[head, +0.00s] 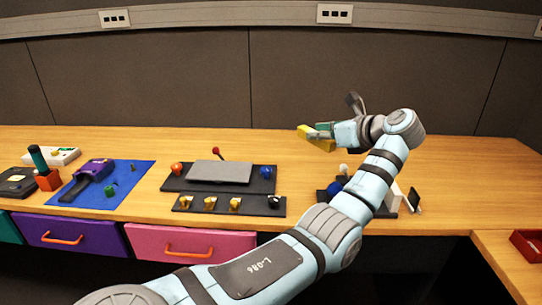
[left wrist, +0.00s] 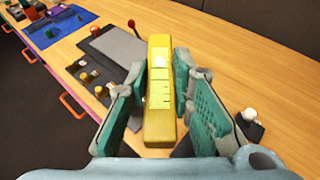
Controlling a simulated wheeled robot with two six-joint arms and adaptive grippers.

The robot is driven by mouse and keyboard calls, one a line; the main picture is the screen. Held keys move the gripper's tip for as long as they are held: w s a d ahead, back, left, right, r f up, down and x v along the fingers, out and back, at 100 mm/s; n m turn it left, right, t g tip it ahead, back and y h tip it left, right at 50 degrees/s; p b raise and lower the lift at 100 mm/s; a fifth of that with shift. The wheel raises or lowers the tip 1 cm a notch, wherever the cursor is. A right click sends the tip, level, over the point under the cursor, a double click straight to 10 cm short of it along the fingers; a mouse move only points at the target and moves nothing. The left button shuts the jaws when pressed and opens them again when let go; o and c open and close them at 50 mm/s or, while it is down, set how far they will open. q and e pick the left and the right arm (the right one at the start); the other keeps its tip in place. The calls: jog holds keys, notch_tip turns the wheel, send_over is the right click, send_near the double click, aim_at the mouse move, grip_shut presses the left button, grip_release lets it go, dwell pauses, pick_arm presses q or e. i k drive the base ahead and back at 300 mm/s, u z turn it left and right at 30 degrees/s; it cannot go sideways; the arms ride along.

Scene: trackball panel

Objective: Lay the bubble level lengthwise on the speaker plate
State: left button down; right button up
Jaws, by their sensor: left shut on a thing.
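The bubble level is a yellow bar (head: 316,140); in the left wrist view the level (left wrist: 160,92) points away from the camera, its vial window on the upper face. My left gripper (head: 320,134) is shut on it, and the green-padded fingers (left wrist: 158,75) stand on either side of it. The level is held above the table, to the right of the grey plate. The grey plate (head: 220,172), which looks like the speaker plate, lies bare on a dark panel; it also shows in the left wrist view (left wrist: 120,46). My right gripper is not in view.
A red-tipped lever (head: 216,152) stands behind the plate, with an orange-red knob (head: 177,169) and a blue knob (head: 266,172) beside it. A strip with yellow knobs (head: 210,204) lies in front. My left arm partly hides a panel with a blue ball (head: 334,189).

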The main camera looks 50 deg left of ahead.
aim_at(220, 171)
jog(key=z, duration=0.05)
jog(key=i, duration=0.9)
jog(key=u, duration=0.95)
jog(key=i, duration=0.7)
jog(key=u, duration=0.75)
